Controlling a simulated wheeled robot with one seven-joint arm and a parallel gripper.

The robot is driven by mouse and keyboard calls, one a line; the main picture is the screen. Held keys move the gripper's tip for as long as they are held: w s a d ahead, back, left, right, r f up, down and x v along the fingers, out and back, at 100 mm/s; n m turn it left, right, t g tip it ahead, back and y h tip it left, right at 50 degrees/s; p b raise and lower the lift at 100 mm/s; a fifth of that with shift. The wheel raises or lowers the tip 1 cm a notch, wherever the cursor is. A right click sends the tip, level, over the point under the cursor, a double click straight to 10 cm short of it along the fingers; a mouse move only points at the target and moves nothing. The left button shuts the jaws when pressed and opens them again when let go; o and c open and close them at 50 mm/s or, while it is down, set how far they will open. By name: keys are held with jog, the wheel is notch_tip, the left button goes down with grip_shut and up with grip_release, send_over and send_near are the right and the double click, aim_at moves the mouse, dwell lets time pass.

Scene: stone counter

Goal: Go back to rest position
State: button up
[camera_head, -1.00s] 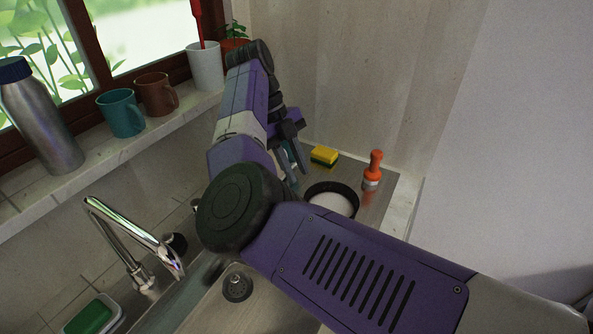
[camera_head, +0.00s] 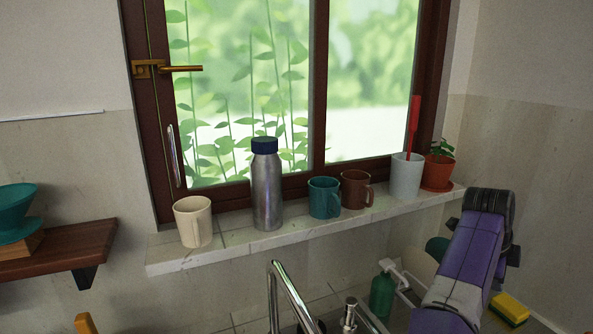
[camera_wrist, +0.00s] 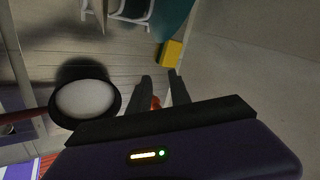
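My gripper (camera_wrist: 160,76) shows in the wrist view with its two dark fingers apart and nothing held between them. An orange object (camera_wrist: 155,102) shows in the gap, beyond the fingers, partly hidden by my gripper body. In the head view my purple arm reaches up at the lower right, and the gripper itself is hidden there.
The windowsill holds mugs, a steel bottle (camera_head: 267,187) and a potted plant (camera_head: 438,168). A chrome faucet (camera_head: 290,295) rises below. A dark-rimmed round pan (camera_wrist: 85,101) lies left of my fingers.

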jog(key=s+d+n+t+h, duration=0.1)
jog(key=d+n+t+h, duration=0.35)
jog(key=d+n, duration=0.25)
jog(key=s+a+f+n+t+y, duration=0.3)
jog(key=s+a+n+t+y, duration=0.7)
jog(key=s+a+n, duration=1.15)
jog(key=s+a+f, duration=0.1)
jog(key=s+a, duration=0.3)
jog(key=s, duration=0.5)
jog(key=s+a+f+m+g, duration=0.1)
jog(key=s+a, duration=0.3)
jog(key=s, duration=0.5)
jog(key=s+a+f+m+g, duration=0.1)
jog(key=s+a, duration=0.3)
jog(key=s, duration=0.5)
jog(key=shift+s+f, duration=0.2)
jog(key=shift+f, duration=0.55)
